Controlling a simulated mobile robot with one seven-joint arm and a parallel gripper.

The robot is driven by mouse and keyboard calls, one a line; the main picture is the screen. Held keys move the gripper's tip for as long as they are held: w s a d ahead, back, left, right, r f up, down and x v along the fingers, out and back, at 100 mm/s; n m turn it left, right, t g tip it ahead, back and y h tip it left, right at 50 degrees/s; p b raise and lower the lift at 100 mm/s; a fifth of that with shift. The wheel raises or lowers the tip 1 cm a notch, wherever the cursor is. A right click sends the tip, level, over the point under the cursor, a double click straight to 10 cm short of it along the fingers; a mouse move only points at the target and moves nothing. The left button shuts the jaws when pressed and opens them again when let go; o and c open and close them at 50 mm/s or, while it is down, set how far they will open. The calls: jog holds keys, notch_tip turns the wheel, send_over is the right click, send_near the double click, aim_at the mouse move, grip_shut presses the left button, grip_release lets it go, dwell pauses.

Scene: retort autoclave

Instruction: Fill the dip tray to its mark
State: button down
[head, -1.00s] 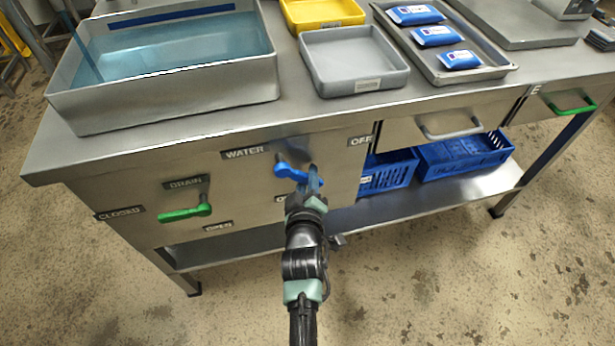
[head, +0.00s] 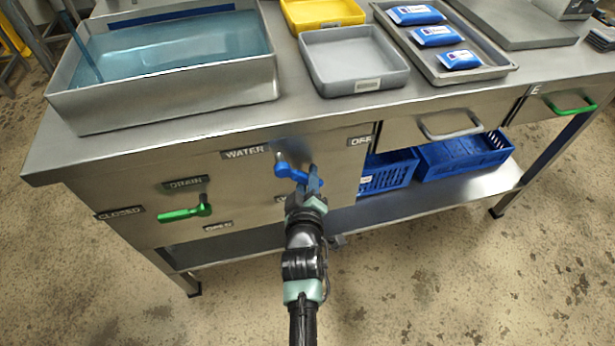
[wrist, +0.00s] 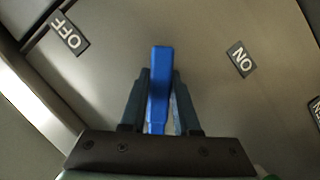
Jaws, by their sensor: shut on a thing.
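The dip tray (head: 180,108) is the large steel basin at the left of the bench, holding blue water (head: 170,50). A dark blue band (head: 185,14) shows on its back inner wall, and the water surface lies close below it. The blue water lever (head: 290,172) is on the front panel. My gripper (head: 314,184) is shut on its end. In the wrist view the blue lever (wrist: 159,90) stands between both fingers, between the OFF label (wrist: 69,34) and the ON label (wrist: 241,59). The green drain lever (head: 185,212) points left towards CLOSED.
A grey tray (head: 352,62), a yellow tray (head: 322,12) and a steel tray (head: 490,72) with blue packs stand on the bench. Blue crates (head: 465,150) sit on the lower shelf. Drawer handles (head: 450,128) stick out at the right. The floor in front is clear.

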dwell(0.4)
jog(key=shift+w+d+r+n+t+h+b, duration=0.1)
jog(key=shift+d+r+n+t+h+b, duration=0.35)
jog(key=shift+n+b, duration=0.6)
jog(key=shift+w+d+r+n+t+h+b, duration=0.1)
jog(key=shift+d+r+n+t+h+b, duration=0.25)
jog(key=shift+r+n+b, duration=0.6)
jog(key=shift+d+r+n+t+b, duration=0.2)
jog(key=shift+r+n+t+b, duration=0.5)
jog(key=shift+r+n+b, duration=0.75)
jog(key=shift+f+n, duration=0.2)
jog(key=shift+n, duration=0.15)
jog(key=c, duration=0.6)
grip_release()
jog(key=shift+c, duration=0.2)
